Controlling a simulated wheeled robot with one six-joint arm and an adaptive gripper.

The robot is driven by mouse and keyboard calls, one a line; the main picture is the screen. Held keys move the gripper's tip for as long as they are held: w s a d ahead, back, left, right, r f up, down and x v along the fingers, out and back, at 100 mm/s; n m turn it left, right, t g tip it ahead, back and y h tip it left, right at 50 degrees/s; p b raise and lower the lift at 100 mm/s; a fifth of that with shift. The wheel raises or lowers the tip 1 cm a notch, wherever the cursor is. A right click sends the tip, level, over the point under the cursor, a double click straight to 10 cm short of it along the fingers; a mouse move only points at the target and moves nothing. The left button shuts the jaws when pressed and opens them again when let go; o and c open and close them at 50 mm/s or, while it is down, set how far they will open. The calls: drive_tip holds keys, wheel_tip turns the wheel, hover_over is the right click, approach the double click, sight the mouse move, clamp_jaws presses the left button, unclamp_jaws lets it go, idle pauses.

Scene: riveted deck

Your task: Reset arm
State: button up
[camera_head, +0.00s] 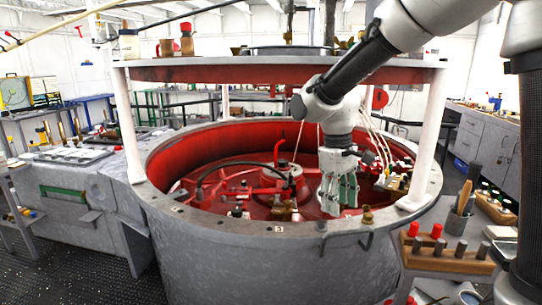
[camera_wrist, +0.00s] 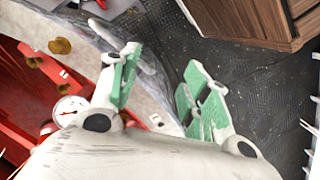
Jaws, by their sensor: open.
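My gripper (camera_head: 339,195) hangs from my arm with its green-padded fingers pointing down, over the inside of the large round grey tub near its front right rim. In the wrist view my gripper (camera_wrist: 163,75) shows its two fingers apart with nothing between them. The tub (camera_head: 270,260) has a red interior with red fittings and a black hose. Whether the fingertips touch anything inside the tub cannot be told.
A round shelf (camera_head: 250,72) on white posts stands above the tub. A wooden block with red-capped and grey pegs (camera_head: 447,258) is at the lower right. A pressure gauge (camera_wrist: 70,111) and brass knobs (camera_wrist: 60,46) lie left of the fingers. Dark floor (camera_wrist: 240,80) is clear.

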drive_tip(key=s+d+r+m+t, duration=0.2)
drive_tip(key=s+d+r+m, duration=0.1)
drive_tip(key=s+d, duration=0.6)
drive_tip(key=s+d+r+m+t+y, duration=0.1)
drive_tip(key=s+d+r+m+t, duration=0.2)
drive_tip(key=s+d, duration=0.6)
wheel_tip(320, 180, up, 2)
drive_tip(key=shift+d+r+m, duration=0.15)
drive_tip(key=shift+d+m, duration=0.25)
drive_tip(key=shift+d, duration=0.45)
